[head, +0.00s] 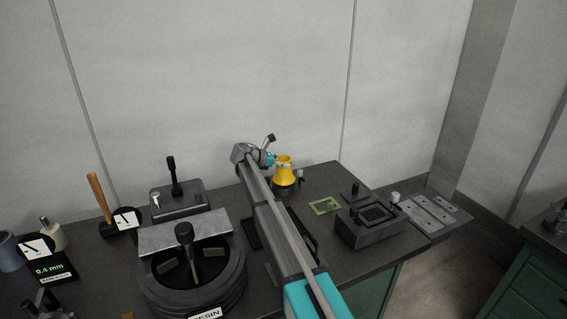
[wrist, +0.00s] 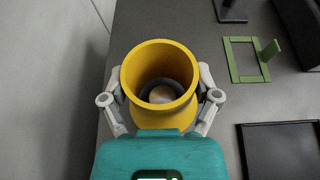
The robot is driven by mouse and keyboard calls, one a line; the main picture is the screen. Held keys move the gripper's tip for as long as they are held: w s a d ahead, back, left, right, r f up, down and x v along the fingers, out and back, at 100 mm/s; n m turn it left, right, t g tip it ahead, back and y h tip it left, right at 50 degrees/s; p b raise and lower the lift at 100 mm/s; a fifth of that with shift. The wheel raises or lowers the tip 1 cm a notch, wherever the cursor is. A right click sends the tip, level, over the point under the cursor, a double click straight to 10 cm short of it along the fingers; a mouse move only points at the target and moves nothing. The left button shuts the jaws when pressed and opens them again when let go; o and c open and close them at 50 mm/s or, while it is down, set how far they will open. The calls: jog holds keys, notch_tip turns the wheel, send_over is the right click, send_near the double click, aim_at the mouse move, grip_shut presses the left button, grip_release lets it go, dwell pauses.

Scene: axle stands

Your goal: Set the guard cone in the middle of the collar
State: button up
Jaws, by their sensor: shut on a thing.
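The yellow guard cone (head: 285,173) is upright, with its open mouth up, near the back edge of the bench. In the wrist view the cone (wrist: 134,92) fills the space between the fingers. My gripper (head: 270,159) is shut on it, one finger on each side (wrist: 160,90). A dark round piece, apparently the collar (head: 285,190), shows right under the cone. Through the cone's opening I see a dark ring (wrist: 143,88) around a pale round top (wrist: 161,95). Whether the cone touches the collar or hangs just above it, I cannot tell.
A green frame (head: 325,206) and a grey block fixture (head: 368,230) stand to the right. A black tray (wrist: 278,150) lies right of the gripper. A big round dark fixture (head: 192,277), a grey box (head: 180,203) and a mallet (head: 98,194) stand left of my arm.

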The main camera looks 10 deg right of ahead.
jog(key=shift+f+b, duration=0.8)
jog(key=shift+f, duration=0.05)
jog(key=o, duration=1)
jog(key=shift+r, duration=0.1)
notch_tip(320, 180, up, 15)
jog(key=p, duration=1.5)
jog(key=s+a+t, duration=0.1)
jog(key=s+a, duration=0.2)
jog(key=a, duration=0.1)
jog(key=s+a+n, duration=0.1)
jog(key=s+a, duration=0.3)
jog(key=s+a+n+t, duration=0.1)
jog(key=s+a, duration=0.2)
jog(key=shift+s+a+t+y, duration=0.3)
jog(key=shift+a+y, duration=0.1)
